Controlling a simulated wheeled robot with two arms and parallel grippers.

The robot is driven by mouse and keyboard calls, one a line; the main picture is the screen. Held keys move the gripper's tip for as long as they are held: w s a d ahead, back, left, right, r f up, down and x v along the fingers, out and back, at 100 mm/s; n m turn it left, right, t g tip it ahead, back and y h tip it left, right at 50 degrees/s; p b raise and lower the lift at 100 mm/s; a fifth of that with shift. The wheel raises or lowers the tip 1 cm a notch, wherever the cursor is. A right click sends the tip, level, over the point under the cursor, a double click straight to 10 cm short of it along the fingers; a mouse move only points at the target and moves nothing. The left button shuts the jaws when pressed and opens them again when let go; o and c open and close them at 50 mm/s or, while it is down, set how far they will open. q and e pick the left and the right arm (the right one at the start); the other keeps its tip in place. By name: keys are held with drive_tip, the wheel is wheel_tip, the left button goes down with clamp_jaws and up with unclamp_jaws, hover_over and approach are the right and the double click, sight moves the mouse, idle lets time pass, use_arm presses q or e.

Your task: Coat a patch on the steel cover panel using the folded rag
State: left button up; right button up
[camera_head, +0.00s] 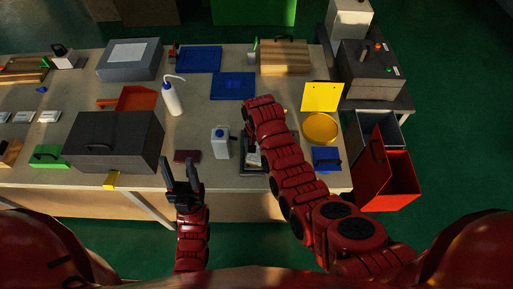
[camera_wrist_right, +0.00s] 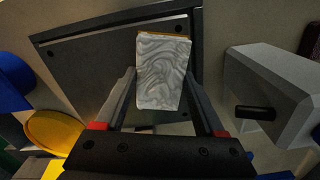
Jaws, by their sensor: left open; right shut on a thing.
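The folded rag (camera_wrist_right: 160,70) is a pale block with a grey marbled pattern and a brownish top edge. My right gripper (camera_wrist_right: 158,90) is shut on it, one finger at each side. Behind the rag in the right wrist view is the dark steel cover panel (camera_wrist_right: 90,75), with screws near its border. I cannot tell whether the rag touches the panel. In the head view the panel (camera_head: 247,168) is mostly hidden under my right arm. My left gripper (camera_head: 183,165) is open and empty, at the bench's front edge.
A yellow dish (camera_head: 320,128) and a blue box (camera_head: 326,158) are to the right. A squeeze bottle (camera_head: 172,98) stands farther back. Bare bench lies around the canister.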

drive_tip(key=o, duration=0.9)
drive_tip(key=shift+r, duration=0.3)
drive_tip(key=c, duration=1)
drive_tip(key=shift+c, duration=0.2)
